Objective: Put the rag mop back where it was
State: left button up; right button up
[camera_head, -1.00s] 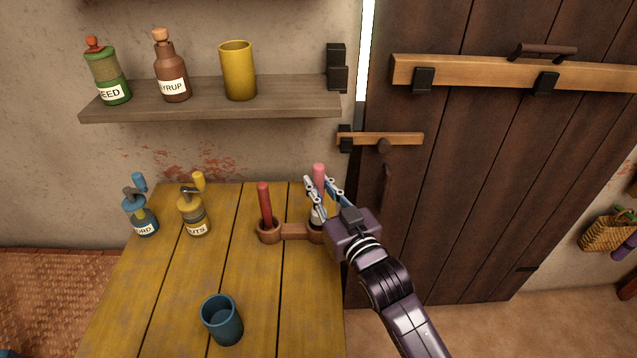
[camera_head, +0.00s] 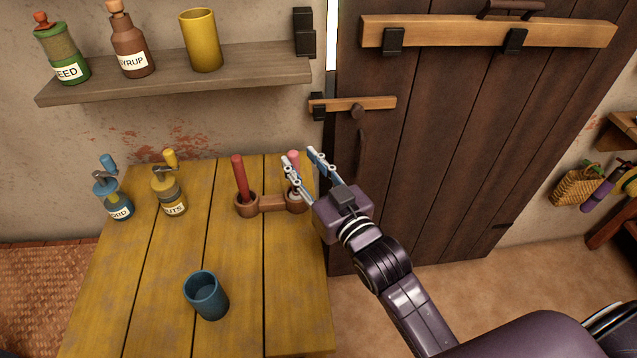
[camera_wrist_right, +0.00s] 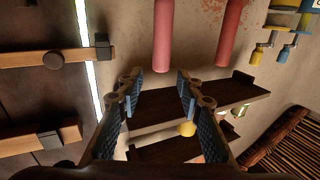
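A two-cup wooden holder (camera_head: 271,203) stands at the table's back right. A red handle (camera_head: 239,178) stands upright in its left cup. A pink handle (camera_head: 293,158) with a whitish lower part, seemingly the rag mop, stands in its right cup, partly hidden by my right gripper. My right gripper (camera_head: 300,156) is open and empty, just in front of the pink handle. In the right wrist view, the pink handle (camera_wrist_right: 163,35) and the red handle (camera_wrist_right: 229,30) show beyond the open fingers (camera_wrist_right: 160,80), clear of them. My left gripper is out of view.
A blue cup (camera_head: 206,295), a blue dispenser (camera_head: 116,200) and a yellow dispenser (camera_head: 170,190) stand on the yellow table (camera_head: 150,290). A shelf (camera_head: 180,78) above holds two bottles and a yellow cup (camera_head: 201,40). A barred wooden door (camera_head: 430,140) is at right.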

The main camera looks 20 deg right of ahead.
jog(key=b+v, duration=0.1)
jog(key=v, duration=0.6)
jog(key=shift+s, duration=0.35)
